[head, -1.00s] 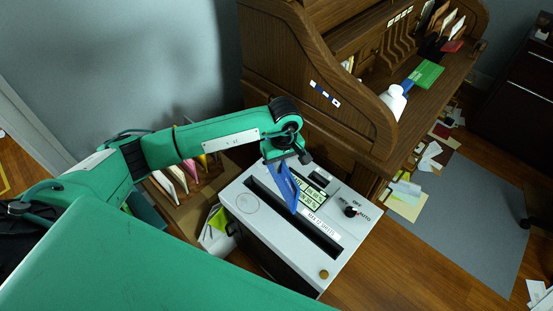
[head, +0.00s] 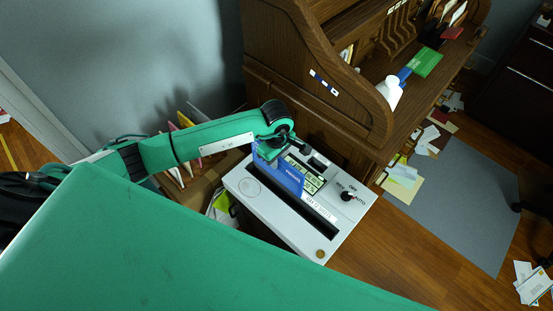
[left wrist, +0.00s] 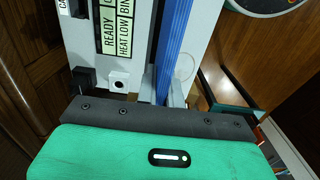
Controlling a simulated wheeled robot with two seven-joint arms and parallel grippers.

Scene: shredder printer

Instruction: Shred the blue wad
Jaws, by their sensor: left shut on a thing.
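My left gripper (head: 279,150) is shut on the blue wad (head: 284,176), a flat stack that hangs down from it. The wad is over the left part of the shredder (head: 247,187), lined up roughly along its dark slot (head: 320,217). In the left wrist view the blue wad (left wrist: 174,45) shows edge-on, beside and roughly parallel to the dark slot. I cannot tell whether its lower edge is inside the slot. The shredder's black knob (head: 348,196) stands by the REV, OFF and AUTO marks; its setting is too small to read. My right gripper is out of view.
A wooden roll-top desk (head: 310,90) stands close behind the shredder, with a white bottle (head: 389,92) and a green box (head: 425,62) on it. A box of files (head: 195,190) stands to the left. Loose papers (head: 405,175) lie on the floor near a grey mat (head: 450,215).

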